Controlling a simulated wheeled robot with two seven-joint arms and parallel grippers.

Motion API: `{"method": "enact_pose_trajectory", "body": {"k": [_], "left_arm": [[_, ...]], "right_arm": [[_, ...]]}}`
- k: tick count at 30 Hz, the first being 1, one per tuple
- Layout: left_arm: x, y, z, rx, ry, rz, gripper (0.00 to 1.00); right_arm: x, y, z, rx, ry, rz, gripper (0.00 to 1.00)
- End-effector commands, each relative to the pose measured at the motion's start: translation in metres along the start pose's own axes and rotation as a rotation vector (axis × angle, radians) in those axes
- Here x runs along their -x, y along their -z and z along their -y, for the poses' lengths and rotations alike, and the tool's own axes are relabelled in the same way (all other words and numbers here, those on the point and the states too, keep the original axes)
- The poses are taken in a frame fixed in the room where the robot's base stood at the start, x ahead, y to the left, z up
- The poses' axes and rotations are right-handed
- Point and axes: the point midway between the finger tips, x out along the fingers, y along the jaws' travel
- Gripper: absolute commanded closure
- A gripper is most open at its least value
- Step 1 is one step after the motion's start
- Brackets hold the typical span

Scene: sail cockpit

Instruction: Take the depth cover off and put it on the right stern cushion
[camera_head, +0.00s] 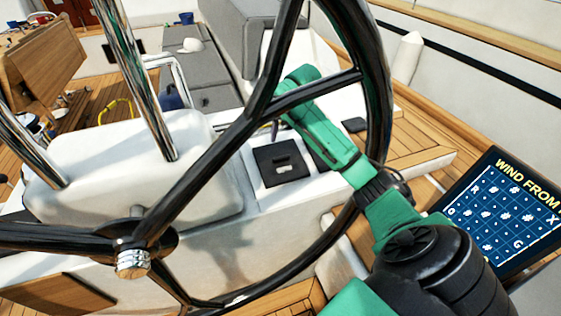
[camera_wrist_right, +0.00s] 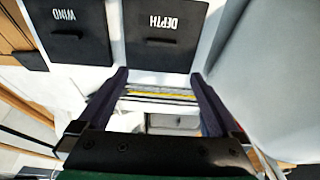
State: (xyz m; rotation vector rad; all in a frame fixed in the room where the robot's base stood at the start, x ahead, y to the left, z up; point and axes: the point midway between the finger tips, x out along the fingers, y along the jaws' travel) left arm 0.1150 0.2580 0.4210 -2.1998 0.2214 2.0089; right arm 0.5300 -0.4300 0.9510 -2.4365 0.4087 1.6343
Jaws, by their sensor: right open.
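The depth cover (camera_wrist_right: 150,52), a black square with a small raised handle and the word DEPTH, lies on the white console. It also shows in the head view (camera_head: 268,158), left of my arm. My right gripper (camera_wrist_right: 160,76) is open and empty, its two dark fingers spread just short of the cover's edge. In the head view its fingers (camera_head: 274,128) are partly hidden behind the wheel spoke. My left gripper is out of view. Grey cushions (camera_head: 222,97) lie beyond the console; I cannot tell which is the right stern cushion.
The wind cover (camera_wrist_right: 70,50) sits beside the depth cover. Steel rails (camera_head: 147,85) rise at left. A screen (camera_head: 500,215) reading WIND FROM is at right. A white cap (camera_head: 190,45) lies on the cushions.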

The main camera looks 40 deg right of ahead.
Motion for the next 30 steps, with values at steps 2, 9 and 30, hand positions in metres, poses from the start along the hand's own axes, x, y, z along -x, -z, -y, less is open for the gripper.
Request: {"method": "enact_pose_trajectory", "body": {"k": [2, 9, 30], "left_arm": [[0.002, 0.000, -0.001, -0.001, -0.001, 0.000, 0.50], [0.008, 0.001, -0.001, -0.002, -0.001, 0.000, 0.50], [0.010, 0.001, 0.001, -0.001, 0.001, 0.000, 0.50]], "right_arm": [[-0.006, 0.003, -0.003, -0.015, 0.001, 0.004, 0.00], [-0.067, 0.002, -0.002, -0.012, 0.001, 0.003, 0.00], [-0.142, -0.002, 0.003, -0.007, 0.001, -0.002, 0.04]]}}
